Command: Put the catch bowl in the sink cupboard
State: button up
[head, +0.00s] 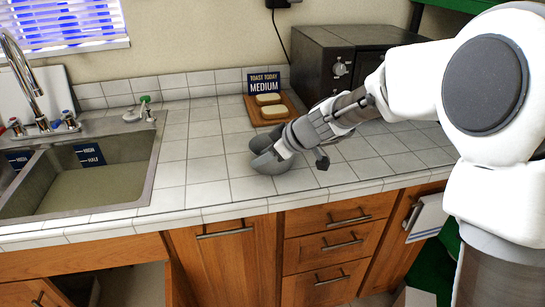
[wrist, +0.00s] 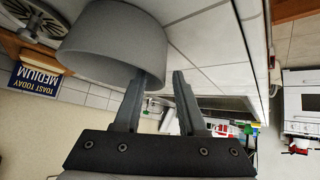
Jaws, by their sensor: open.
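The catch bowl, a plain grey round bowl (head: 292,182), is on the tiled counter, right of the sink near the front edge. My gripper (head: 277,152) is at the bowl and hides part of it. In the wrist view, the bowl (wrist: 108,42) fills the upper left. My open gripper (wrist: 160,78) has one finger overlapping the bowl and the other just past its rim, so the wall lies near the gap; contact cannot be told. The sink cupboard (head: 110,282) is the opening below the sink, with an open wooden door (head: 42,292) at lower left.
The sink (head: 100,180) with its tap (head: 25,75) is left of the bowl. Behind the bowl are a board with bread (head: 283,107), a "TOAST TODAY MEDIUM" sign (head: 262,82) and a dark oven (head: 345,62). Wooden drawers (head: 335,240) are below the counter. Tiles left of the bowl are clear.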

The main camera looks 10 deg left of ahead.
jog(key=shift+w+a+f, duration=0.25)
jog(key=shift+a+f, duration=0.2)
grip_shut()
jog(key=shift+r, duration=0.1)
